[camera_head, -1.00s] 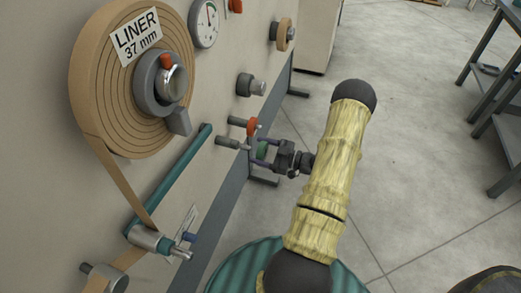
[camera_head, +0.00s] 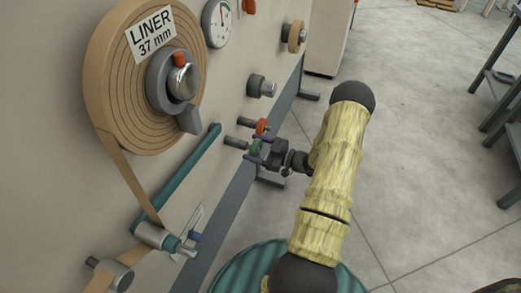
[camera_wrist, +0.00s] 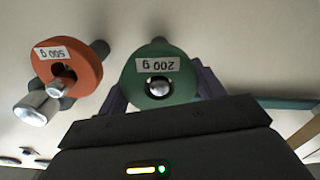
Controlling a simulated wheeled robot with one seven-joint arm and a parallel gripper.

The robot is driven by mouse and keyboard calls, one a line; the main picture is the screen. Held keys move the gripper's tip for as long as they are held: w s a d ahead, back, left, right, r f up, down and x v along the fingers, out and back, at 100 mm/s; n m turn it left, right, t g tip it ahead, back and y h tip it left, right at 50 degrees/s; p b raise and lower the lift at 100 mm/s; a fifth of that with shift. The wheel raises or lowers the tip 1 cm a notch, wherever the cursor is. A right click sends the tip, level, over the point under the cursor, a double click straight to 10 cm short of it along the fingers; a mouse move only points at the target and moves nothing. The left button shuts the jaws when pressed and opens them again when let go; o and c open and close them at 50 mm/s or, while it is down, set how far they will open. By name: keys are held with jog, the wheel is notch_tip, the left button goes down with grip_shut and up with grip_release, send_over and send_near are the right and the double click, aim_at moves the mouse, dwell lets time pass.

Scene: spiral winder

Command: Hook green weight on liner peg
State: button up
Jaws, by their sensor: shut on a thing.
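The green weight (camera_wrist: 137,88), a disc labelled 200 g, is between the fingers of my gripper (camera_wrist: 160,88) in the wrist view. A bright round peg tip (camera_wrist: 158,87) shows in its hole, so the disc appears to be around a short wall peg. In the head view the green weight (camera_head: 256,147) is at the end of the lower grey peg (camera_head: 235,143), partly hidden by my gripper (camera_head: 259,154). The teal arm (camera_head: 180,175) below the LINER roll (camera_head: 108,90) ends in a silver roller (camera_head: 152,236) with a small metal peg (camera_head: 186,250).
An orange weight (camera_wrist: 88,68) labelled 500 g hangs on the neighbouring peg, close to the green one. A dial gauge (camera_head: 218,22), a grey knob (camera_head: 261,86) and a small tan roll (camera_head: 296,37) stick out from the panel. Open floor (camera_head: 420,160) lies to the right.

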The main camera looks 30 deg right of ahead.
jog(key=shift+x, duration=1.05)
jog(key=shift+w+a+f, duration=0.1)
jog(key=shift+f, duration=0.1)
jog(key=o, duration=1.8)
jog(key=v, duration=1.7)
